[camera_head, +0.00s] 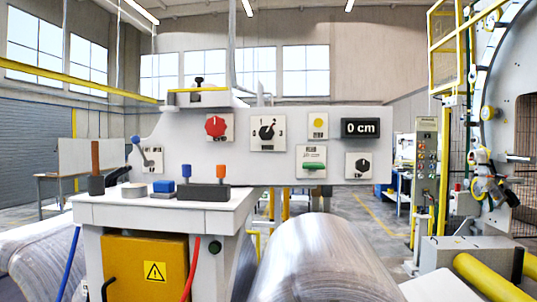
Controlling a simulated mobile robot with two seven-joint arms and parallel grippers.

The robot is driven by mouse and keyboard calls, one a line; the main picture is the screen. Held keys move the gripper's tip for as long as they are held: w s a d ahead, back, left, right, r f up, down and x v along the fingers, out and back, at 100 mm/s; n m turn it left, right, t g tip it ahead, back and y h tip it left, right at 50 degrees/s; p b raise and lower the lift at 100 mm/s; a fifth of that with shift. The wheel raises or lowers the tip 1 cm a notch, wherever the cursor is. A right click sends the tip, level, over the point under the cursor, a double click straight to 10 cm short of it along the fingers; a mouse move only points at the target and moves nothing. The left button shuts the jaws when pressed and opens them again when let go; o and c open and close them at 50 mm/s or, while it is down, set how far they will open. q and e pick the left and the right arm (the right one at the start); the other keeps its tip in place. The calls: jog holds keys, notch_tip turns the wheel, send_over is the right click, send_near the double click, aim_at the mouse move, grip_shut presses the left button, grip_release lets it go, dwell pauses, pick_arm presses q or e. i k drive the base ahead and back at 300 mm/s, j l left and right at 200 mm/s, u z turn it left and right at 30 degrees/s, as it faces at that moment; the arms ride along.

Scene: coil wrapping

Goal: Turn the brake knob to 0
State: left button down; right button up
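A white control panel (340,118) stands across the middle of the head view. A black rotary knob (266,132) sits on a square plate with number marks around it. Its pointer tilts up and to the right. The 3 is to its right, and the other marks are too small to read surely. A second, smaller black knob (363,166) is at the panel's lower right. A red knob (215,126) is to the left of the numbered knob. The plate labels are too small to read, so I cannot tell which knob is named brake. Neither gripper shows.
A yellow button (318,121), a green button (314,166) and a lever (141,150) share the panel. Small tools stand on the white table (120,209) below. A large wrapped coil (325,262) lies in front.

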aim_at(266, 133)
jog(key=i+l, duration=0.25)
jog(key=l, duration=0.15)
jog(key=i+l, duration=0.5)
jog(key=l, duration=0.25)
jog(key=i+l, duration=0.2)
jog(key=l, duration=0.2)
